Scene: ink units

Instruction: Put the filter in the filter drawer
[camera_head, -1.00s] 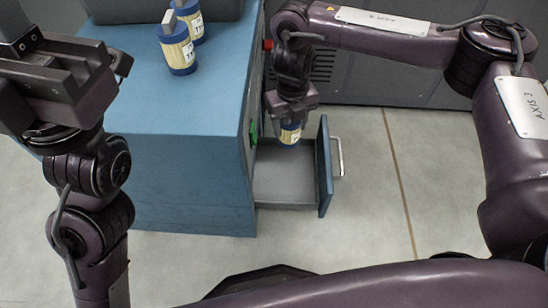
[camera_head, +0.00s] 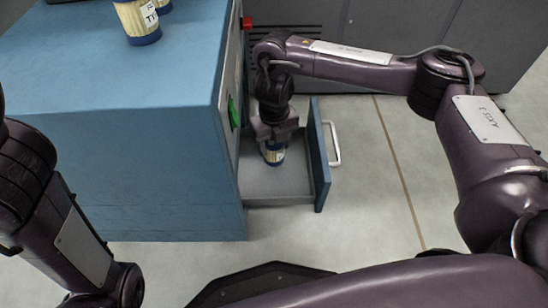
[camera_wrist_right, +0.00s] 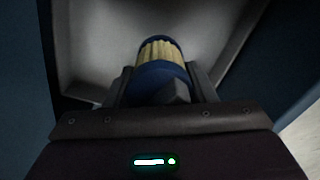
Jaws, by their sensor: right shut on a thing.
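The filter (camera_head: 274,154) is a small cylinder with a pleated yellow body and dark blue caps. My right gripper (camera_head: 275,140) is shut on its upper end and holds it upright inside the open filter drawer (camera_head: 293,186). In the right wrist view the filter (camera_wrist_right: 161,58) sits between the fingers of the right gripper (camera_wrist_right: 160,85), with the grey drawer interior beyond it. I cannot tell whether its lower end touches the drawer floor. Of my left arm only links show at the left edge; the left gripper is out of view.
The drawer's blue front panel (camera_head: 318,155) with a white handle (camera_head: 333,146) stands right of the filter. The blue cabinet (camera_head: 120,120) rises on the left, with similar filters (camera_head: 138,20) on top. A grey unit (camera_head: 400,45) stands behind. The floor at right is clear.

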